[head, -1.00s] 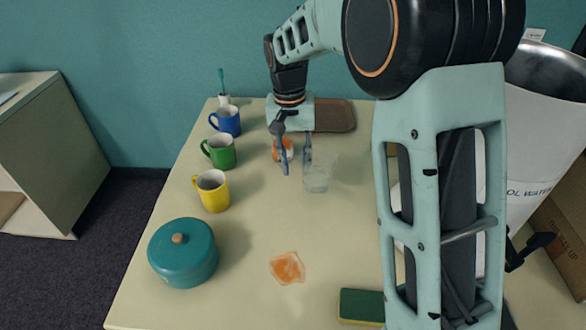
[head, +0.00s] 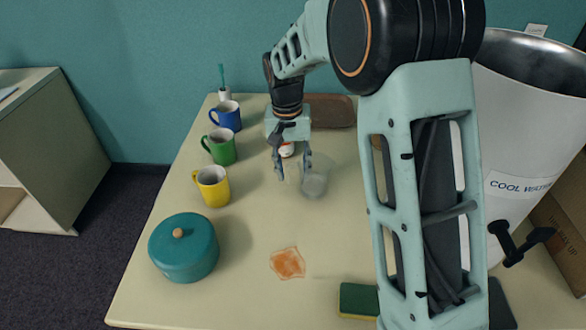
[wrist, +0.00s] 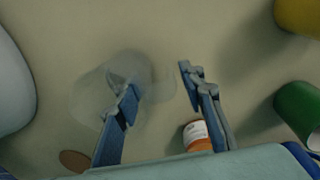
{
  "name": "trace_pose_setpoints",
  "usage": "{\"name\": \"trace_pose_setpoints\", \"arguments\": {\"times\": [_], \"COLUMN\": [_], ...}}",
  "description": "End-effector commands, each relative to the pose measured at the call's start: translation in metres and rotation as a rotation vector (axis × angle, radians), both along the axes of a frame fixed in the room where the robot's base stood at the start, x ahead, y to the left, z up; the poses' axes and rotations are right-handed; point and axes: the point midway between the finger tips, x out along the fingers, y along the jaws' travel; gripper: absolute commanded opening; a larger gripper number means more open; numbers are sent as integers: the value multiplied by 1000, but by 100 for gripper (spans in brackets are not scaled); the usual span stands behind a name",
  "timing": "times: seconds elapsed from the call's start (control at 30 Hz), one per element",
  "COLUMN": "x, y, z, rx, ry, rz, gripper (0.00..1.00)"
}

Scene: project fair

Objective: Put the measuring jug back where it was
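The clear measuring jug (head: 315,184) stands on the table, right of the middle of the bare area. It also shows faintly in the wrist view (wrist: 88,98), with a pale see-through part reaching between my fingers, perhaps its handle. My gripper (head: 293,171) is open and points down at the jug's left side in the head view. It also shows in the wrist view (wrist: 157,86), its fingers well apart. One finger overlaps the jug's body there; I cannot tell whether they touch.
An orange-and-white bottle (wrist: 197,135) stands close behind my gripper. Blue (head: 227,116), green (head: 220,147) and yellow (head: 213,187) mugs line the left side. A teal pot (head: 184,250), an orange stain (head: 288,263) and a sponge (head: 358,300) are nearer.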

Motion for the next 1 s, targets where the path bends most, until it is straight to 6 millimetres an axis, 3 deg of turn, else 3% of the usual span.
{"name": "trace_pose_setpoints", "arguments": {"times": [0.3, 0.43, 0.8, 1.0], "x": [0, 1, 0, 0], "y": [0, 1, 6, 8], "z": [1, 11, 86, 115], "rx": [0, 1, 2, 1], "ry": [0, -2, -4, -1], "rz": [0, 0, 0, 0], "gripper": [44, 44, 44, 44]}}
